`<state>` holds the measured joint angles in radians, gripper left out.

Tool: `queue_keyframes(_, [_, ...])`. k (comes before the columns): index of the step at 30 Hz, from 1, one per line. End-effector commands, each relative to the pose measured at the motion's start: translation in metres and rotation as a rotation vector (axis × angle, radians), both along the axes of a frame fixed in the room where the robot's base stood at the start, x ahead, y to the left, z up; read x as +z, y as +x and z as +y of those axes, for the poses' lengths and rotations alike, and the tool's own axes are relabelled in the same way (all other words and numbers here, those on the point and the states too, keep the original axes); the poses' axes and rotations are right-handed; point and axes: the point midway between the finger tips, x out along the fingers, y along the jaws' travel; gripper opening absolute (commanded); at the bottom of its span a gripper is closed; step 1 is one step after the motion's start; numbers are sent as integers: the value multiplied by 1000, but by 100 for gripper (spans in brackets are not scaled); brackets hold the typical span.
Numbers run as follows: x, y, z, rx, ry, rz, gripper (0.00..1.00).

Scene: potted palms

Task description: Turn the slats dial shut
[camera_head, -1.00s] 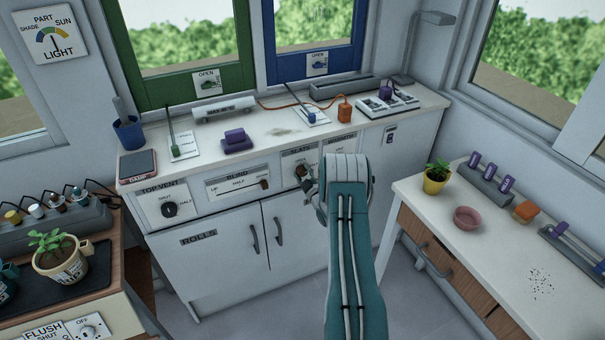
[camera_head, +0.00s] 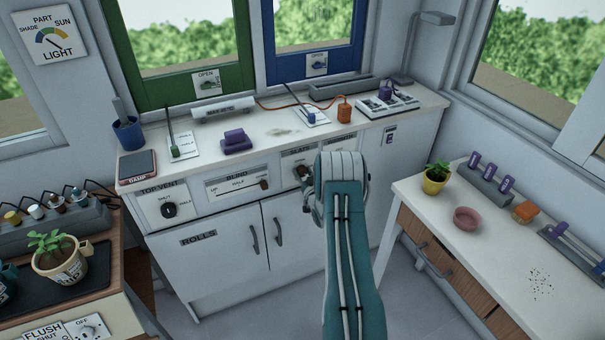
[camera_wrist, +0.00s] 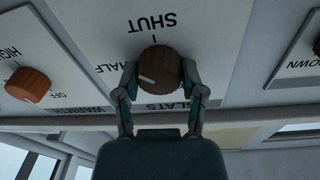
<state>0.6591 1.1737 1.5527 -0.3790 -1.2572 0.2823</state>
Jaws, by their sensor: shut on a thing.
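The slats dial (camera_wrist: 162,64) is a round brown knob on a white plate in the wrist view, which shows the plate upside down. SHUT is printed above the dial and HALF to its left; SLATS shows below, partly covered. The white mark on the dial lies at its left, on the HALF side, not towards SHUT. My gripper (camera_wrist: 161,79) is shut on the dial, one finger on each side of it. In the head view the dial (camera_head: 300,172) shows just left of my arm, which hides part of the plate and gripper.
The warmth dial (camera_wrist: 28,85) sits on the neighbouring plate, left in the wrist view. The blind slider (camera_head: 264,184) and top vent dial (camera_head: 169,210) are left on the same cabinet front. Cupboard handles (camera_head: 278,232) stick out below. The floor before the cabinet is open.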

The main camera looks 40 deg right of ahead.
Motion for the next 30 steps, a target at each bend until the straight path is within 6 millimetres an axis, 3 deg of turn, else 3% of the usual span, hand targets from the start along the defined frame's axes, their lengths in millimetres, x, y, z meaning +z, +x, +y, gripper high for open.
queue_keyframes(1, [-8, -2, 2, 0, 53, 8, 5])
queue_keyframes(18, [-8, -2, 2, -3, 565, -116, 5])
queue_keyframes(30, [-8, -3, 2, -3, 794, -170, 5])
